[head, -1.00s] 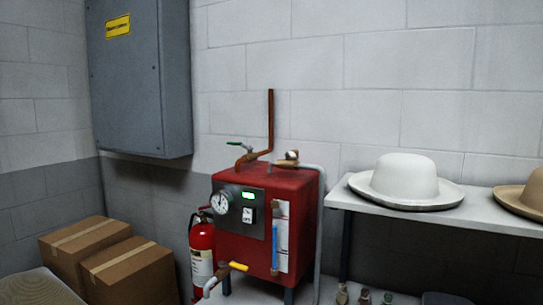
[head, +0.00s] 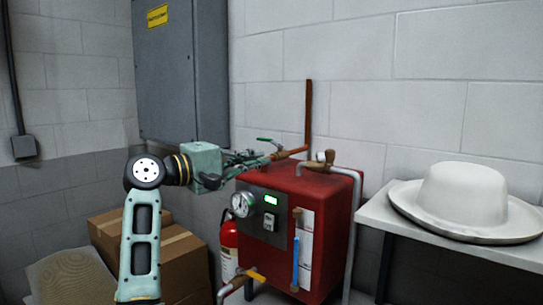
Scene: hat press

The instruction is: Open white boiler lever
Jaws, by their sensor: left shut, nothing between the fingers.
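The red boiler (head: 330,192) stands against the wall. On its top right, a valve with a small pale handle (head: 329,156) sits on the grey pipe; it looks like the white lever, though its exact position is too small to tell. A green lever (head: 267,140) sits on the copper pipe at the top left. My left gripper (head: 262,159) is shut and empty, just left of the copper pipe and below the green lever. It is apart from the pale handle; whether it touches the pipe I cannot tell. My right gripper is out of view.
A yellow-handled valve (head: 256,276) is at the boiler's lower front. A fire extinguisher (head: 229,248) and cardboard boxes (head: 180,262) stand to the left. A grey cabinet (head: 180,70) hangs above. A shelf (head: 385,215) with a white hat (head: 463,196) is at right.

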